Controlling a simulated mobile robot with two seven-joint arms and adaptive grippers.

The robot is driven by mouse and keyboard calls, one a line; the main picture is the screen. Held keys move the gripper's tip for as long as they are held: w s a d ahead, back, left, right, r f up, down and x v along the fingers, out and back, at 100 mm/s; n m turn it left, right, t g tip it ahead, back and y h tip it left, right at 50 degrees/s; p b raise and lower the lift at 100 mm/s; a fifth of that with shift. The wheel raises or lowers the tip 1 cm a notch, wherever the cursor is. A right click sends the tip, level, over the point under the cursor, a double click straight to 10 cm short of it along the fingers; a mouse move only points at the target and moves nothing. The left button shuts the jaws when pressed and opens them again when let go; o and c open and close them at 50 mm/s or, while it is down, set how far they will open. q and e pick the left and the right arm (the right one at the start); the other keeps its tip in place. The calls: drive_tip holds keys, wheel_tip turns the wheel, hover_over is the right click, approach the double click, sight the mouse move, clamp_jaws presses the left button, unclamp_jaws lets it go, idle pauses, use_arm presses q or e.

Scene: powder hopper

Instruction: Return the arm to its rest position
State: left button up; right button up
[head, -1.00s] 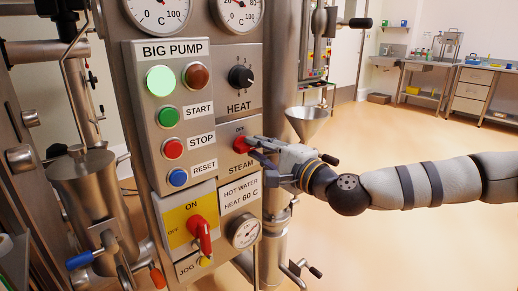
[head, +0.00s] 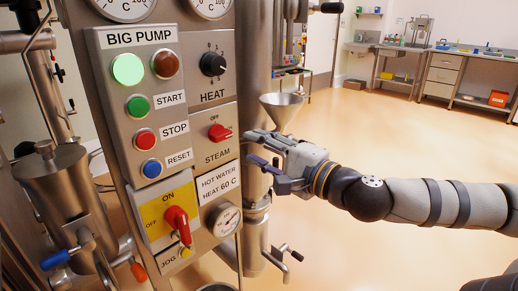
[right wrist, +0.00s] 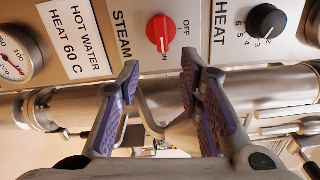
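My right gripper (head: 254,153) is in front of the control panel, just right of and below the red STEAM knob (head: 219,132). In the right wrist view my right gripper (right wrist: 157,82) has its two fingers apart with nothing between them. The STEAM knob (right wrist: 160,33) shows beyond the fingertips, clear of them. In the wrist view its pointer lies toward ON. My right arm (head: 400,200) reaches in from the right edge. My left gripper is not in view.
The panel carries a HEAT knob (head: 213,64), a red ON/OFF switch (head: 179,224) and a lit green lamp (head: 128,69). A steel funnel (head: 282,109) stands close behind my right gripper. A valve handle (head: 294,254) sits below. Open floor (head: 390,130) lies to the right.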

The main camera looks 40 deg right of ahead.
idle(0.5)
drive_tip(key=s+a+f+n+g+y+p, duration=0.15)
drive_tip(key=s+a+f+n+g, duration=0.3)
drive_tip(key=a+f, duration=0.55)
drive_tip(key=s+a+f+n+g+y, duration=0.35)
drive_tip(key=s+a+f+g, duration=0.35)
drive_tip(key=f, duration=0.5)
drive_tip(key=s+a+f+n+g+h, duration=0.1)
drive_tip(key=s+f+n+g, duration=0.1)
drive_tip(key=s+f, duration=0.35)
drive_tip(key=s+a+f+n+g+h, duration=0.1)
drive_tip(key=s+f+n+g, duration=0.2)
drive_tip(key=s, duration=0.5)
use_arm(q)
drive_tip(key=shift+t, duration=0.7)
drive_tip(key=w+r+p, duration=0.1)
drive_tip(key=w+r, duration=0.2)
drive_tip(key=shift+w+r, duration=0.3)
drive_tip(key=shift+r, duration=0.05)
use_arm(e)
drive_tip(key=s+d+f+n+g+h, duration=0.1)
drive_tip(key=s+d+n+g+h, duration=0.1)
drive_tip(key=s, duration=0.4)
drive_tip(key=s+d+f+n+g+h, duration=0.2)
drive_tip(key=s+d+n, duration=0.1)
drive_tip(key=s+d, duration=0.2)
drive_tip(key=shift+s+f+h, duration=0.2)
drive_tip(key=shift+s+h, duration=0.1)
drive_tip(key=shift+s, duration=0.8)
